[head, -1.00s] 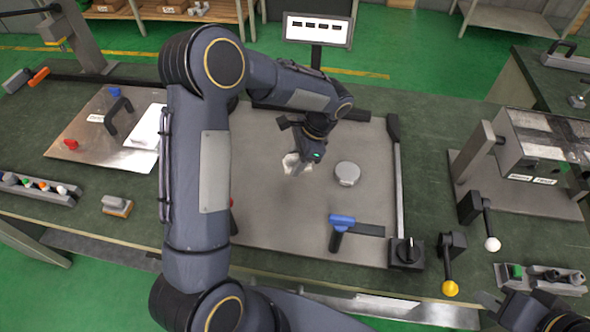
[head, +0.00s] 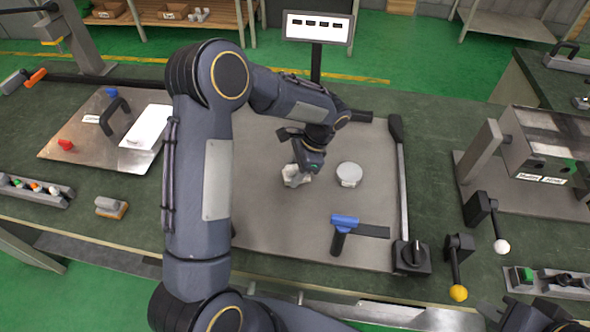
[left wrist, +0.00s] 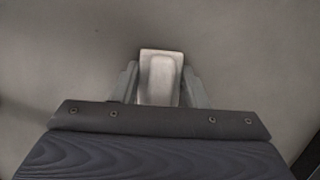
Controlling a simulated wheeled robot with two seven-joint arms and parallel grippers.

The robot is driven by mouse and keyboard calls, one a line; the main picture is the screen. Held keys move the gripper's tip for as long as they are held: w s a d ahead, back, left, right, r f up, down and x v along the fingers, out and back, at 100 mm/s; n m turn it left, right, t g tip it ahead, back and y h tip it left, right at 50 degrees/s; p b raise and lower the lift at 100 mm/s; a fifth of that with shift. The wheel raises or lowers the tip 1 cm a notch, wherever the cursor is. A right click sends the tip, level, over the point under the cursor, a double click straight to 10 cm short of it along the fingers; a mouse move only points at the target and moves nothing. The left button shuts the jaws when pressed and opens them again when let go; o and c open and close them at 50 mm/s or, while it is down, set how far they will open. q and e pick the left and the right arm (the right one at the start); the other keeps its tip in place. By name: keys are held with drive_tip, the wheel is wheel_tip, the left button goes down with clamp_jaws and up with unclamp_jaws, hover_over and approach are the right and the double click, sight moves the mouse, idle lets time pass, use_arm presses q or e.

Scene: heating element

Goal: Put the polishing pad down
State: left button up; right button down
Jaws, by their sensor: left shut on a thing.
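The polishing pad (head: 293,176) is a small whitish block in the jaws of my left gripper (head: 299,171), over the middle of the grey plate (head: 270,225). In the left wrist view, the pad (left wrist: 160,77) sits between the two fingers of the left gripper (left wrist: 159,84), which are shut on its sides. Bare grey plate surface lies around it. I cannot tell whether the pad touches the plate. My right gripper (head: 492,313) is only partly in view at the bottom right corner, and its jaws cannot be made out.
A round pale puck (head: 349,174) lies just right of the pad. A blue-topped scraper (head: 343,226) lies nearer the front. A long bar handle (head: 402,185) runs along the plate's right edge. A metal tray (head: 70,140) and an orange-based block (head: 111,208) are at the left.

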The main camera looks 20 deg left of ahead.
use_arm(q)
drive_tip(key=o, duration=1.3)
drive_tip(key=shift+r, duration=0.1)
drive_tip(key=shift+r+p, duration=0.4)
drive_tip(key=b+v, duration=0.1)
drive_tip(key=v, duration=1.1)
drive_tip(key=s+a+r+n+t+h, duration=0.1)
drive_tip(key=s+a+r+n+h, duration=0.15)
drive_tip(key=s+r, duration=0.2)
drive_tip(key=s+n+t+h, duration=0.1)
drive_tip(key=s+n+t, duration=0.1)
drive_tip(key=s, duration=0.5)
drive_tip(key=s+f+n+t+h, duration=0.1)
drive_tip(key=s+n+t+h, duration=0.1)
drive_tip(key=s, duration=0.5)
drive_tip(key=s+d+n+t+h, duration=0.1)
drive_tip(key=s+n+t+h, duration=0.1)
drive_tip(key=s+n, duration=0.4)
drive_tip(key=shift+s+f+t, duration=0.25)
drive_tip(key=shift+s+t, duration=0.45)
drive_tip(key=shift+s, duration=0.1)
